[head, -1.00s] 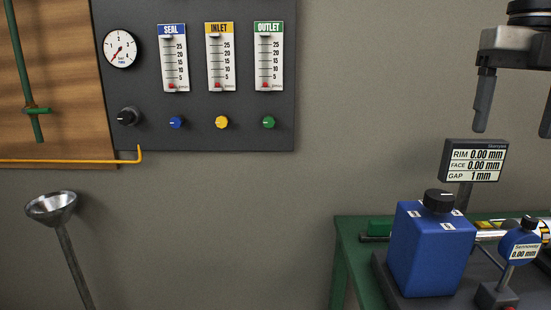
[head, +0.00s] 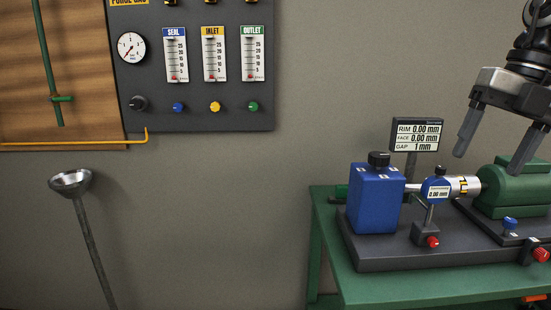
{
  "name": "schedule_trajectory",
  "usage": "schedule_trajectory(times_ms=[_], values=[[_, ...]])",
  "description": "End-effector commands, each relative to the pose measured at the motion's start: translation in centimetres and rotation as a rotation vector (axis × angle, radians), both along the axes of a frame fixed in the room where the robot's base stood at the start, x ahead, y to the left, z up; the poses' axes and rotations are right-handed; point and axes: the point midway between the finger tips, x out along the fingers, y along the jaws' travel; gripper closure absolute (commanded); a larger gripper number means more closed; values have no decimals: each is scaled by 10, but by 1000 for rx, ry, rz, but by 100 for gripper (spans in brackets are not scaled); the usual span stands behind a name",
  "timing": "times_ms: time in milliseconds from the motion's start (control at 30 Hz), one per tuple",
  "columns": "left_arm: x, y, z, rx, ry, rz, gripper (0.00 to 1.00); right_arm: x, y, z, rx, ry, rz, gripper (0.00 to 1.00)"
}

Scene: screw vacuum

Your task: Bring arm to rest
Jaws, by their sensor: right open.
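My right gripper (head: 494,152) shows at the upper right of the head view. Its two dark fingers point down and stand apart, with nothing between them. It is above the green motor-like housing (head: 512,190) on the bench; I cannot tell whether the right finger is in front of the housing or close to it. My left gripper and arm are not in view.
A green bench (head: 420,287) carries a blue block with a black knob (head: 375,200), a dial gauge (head: 436,191) and a readout sign (head: 416,134). A gauge panel (head: 205,100) hangs on the wall. Floor space between funnel and bench looks clear.

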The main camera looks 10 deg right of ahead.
Motion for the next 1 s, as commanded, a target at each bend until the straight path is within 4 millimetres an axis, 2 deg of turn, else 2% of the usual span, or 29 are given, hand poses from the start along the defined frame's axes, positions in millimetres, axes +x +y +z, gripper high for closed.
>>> schedule_trajectory(times_ms=[267,367,500,567,700,767,867,1000], values=[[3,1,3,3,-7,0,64,9,-14,-79,322,-84,-92,31],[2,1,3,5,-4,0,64,10,-15,-120,485,-130,-172,31],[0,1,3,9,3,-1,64,7,-8,-190,758,-209,-375,31],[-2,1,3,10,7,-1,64,3,-3,-218,863,-239,-486,31],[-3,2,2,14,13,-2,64,-11,16,-282,1065,-281,-786,31],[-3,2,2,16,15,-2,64,-19,27,-307,1134,-283,-928,31],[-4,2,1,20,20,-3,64,-37,50,-347,1218,-261,-1181,31],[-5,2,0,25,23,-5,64,-68,96,-394,1280,-163,-1544,31]])
